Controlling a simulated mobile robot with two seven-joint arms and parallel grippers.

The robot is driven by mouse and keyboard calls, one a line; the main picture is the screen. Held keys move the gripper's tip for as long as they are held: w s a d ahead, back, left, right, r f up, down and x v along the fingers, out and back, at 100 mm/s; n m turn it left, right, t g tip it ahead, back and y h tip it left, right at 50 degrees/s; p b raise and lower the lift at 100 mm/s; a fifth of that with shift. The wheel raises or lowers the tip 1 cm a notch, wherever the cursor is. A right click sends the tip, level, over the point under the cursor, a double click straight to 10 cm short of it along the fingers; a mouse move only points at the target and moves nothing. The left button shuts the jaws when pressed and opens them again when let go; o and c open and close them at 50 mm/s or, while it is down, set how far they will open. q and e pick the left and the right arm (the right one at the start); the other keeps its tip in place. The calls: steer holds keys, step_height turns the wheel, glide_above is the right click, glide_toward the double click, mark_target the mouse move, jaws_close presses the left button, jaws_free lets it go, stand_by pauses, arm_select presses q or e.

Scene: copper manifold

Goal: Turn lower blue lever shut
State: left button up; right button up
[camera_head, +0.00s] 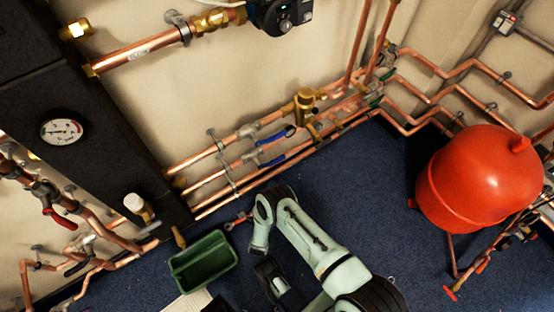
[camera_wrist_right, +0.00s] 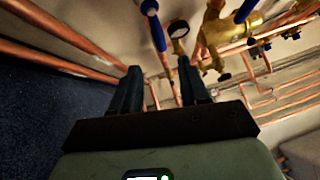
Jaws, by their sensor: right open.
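The lower blue lever (camera_head: 271,161) sits on a copper pipe low along the wall in the head view, lying nearly along the pipe. A second blue lever (camera_head: 277,135) is above it. In the right wrist view, one blue lever (camera_wrist_right: 157,32) shows beyond and between the finger ends, on the floor side; another blue handle (camera_wrist_right: 245,10) is to its right. My right gripper (camera_wrist_right: 158,68) is open, with nothing between its dark fingers, apart from the levers. In the head view its fingertips are not clear. My left gripper is not in view.
A brass fitting (camera_head: 305,103) is to the right of the levers. A green tray (camera_head: 202,262) stands on the blue floor left of my arm. A red tank (camera_head: 480,180) is at right, a dark cabinet (camera_head: 80,130) with a gauge at left. Floor between arm and tank is clear.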

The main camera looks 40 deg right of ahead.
mark_target(278, 158)
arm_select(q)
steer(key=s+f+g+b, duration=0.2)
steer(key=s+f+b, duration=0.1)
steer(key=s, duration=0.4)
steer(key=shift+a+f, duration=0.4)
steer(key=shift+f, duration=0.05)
arm_select(e)
steer(key=shift+x, duration=6.4)
steer(key=shift+c, duration=0.3)
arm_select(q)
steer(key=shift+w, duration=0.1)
arm_select(e)
jaws_close()
